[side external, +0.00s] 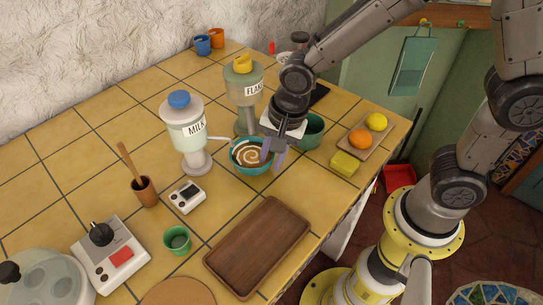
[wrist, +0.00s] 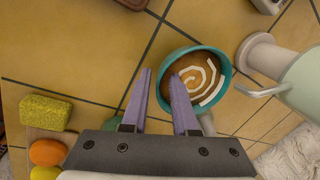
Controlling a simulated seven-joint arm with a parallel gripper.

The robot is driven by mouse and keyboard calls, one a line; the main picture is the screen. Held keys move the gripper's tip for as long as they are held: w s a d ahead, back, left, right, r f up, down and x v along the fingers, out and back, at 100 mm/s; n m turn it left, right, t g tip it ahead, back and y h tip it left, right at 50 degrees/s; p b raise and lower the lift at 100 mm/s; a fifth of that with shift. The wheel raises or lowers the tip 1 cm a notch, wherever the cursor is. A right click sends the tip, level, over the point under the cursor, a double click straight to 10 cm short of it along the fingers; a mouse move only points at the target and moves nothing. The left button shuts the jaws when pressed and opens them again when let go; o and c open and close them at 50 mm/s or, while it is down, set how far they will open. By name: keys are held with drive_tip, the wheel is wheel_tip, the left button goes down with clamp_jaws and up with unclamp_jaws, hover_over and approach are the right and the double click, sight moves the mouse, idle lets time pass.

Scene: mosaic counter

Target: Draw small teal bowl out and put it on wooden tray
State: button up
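The small teal bowl (side external: 238,163) stands on the tiled counter beside the milk dispenser. It holds brown contents with a pale swirl, and it also shows in the wrist view (wrist: 224,68). My gripper (side external: 273,160) is low at the bowl's right side. In the wrist view its two purple fingers (wrist: 160,74) are apart, one over the bowl's inside and one outside, with the left rim between them. Contact with the rim cannot be told. The wooden tray (side external: 257,245) lies empty at the counter's front edge; only its edge shows in the wrist view (wrist: 131,3).
The milk dispenser (side external: 186,130) and flakes dispenser (side external: 245,92) stand close behind the bowl. A green bowl (side external: 316,127) is behind my gripper. A yellow sponge (side external: 345,164) and a fruit tray (side external: 361,147) lie right. A green cup (side external: 177,240) stands left of the tray.

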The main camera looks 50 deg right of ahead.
clamp_jaws()
idle(1.1)
